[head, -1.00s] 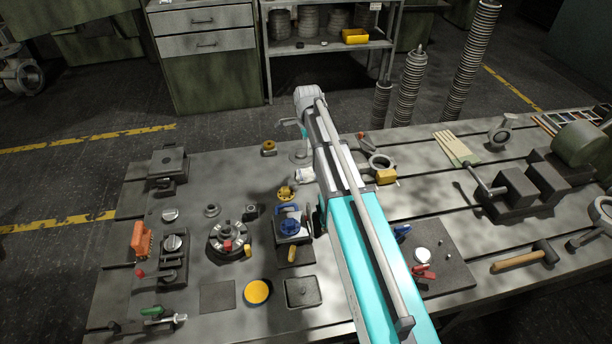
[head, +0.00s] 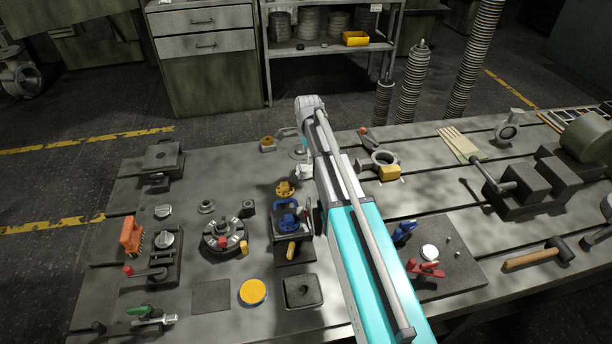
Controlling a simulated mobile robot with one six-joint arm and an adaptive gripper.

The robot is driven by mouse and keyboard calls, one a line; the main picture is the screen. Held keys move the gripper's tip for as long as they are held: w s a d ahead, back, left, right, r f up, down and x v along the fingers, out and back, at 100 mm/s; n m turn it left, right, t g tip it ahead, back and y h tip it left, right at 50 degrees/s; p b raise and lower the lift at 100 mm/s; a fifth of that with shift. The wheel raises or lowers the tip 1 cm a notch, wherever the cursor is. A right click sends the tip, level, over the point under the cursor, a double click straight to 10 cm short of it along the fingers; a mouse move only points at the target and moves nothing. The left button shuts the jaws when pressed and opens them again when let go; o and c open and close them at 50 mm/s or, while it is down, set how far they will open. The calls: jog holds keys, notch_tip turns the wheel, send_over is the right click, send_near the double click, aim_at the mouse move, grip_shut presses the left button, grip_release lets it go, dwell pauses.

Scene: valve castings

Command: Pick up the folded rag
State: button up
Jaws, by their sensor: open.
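I cannot pick out the folded rag with certainty. A pale, ridged flat piece (head: 460,143) lies at the back right of the bench, and a flat dark grey square (head: 211,296) lies at the front left. I cannot tell whether either one is cloth. My gripper (head: 307,216) is open and mostly hidden behind my own teal and grey arm. What shows of it is beside the blue clamp-like part near the middle of the bench. I see nothing held in it.
Close to my gripper are a blue part (head: 284,217) on a dark block and a yellow part (head: 285,189). A round dark fixture (head: 224,236), a yellow disc (head: 252,292) and a dark tray (head: 303,303) stand left of my arm. A hammer (head: 538,256) and a vise (head: 530,184) are right.

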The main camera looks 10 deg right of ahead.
aim_at(308, 168)
jog(key=shift+f+b, duration=0.5)
jog(key=shift+f, duration=0.25)
jog(key=shift+w+f+b, duration=0.1)
jog(key=shift+f+b, duration=2.5)
jog(key=shift+c, duration=0.3)
jog(key=c, duration=0.9)
jog(key=shift+r, duration=0.15)
notch_tip(308, 168, up, 3)
jog(key=p, duration=0.3)
jog(key=shift+f, duration=0.2)
jog(key=s+r+p, duration=1)
jog(key=s, duration=0.4)
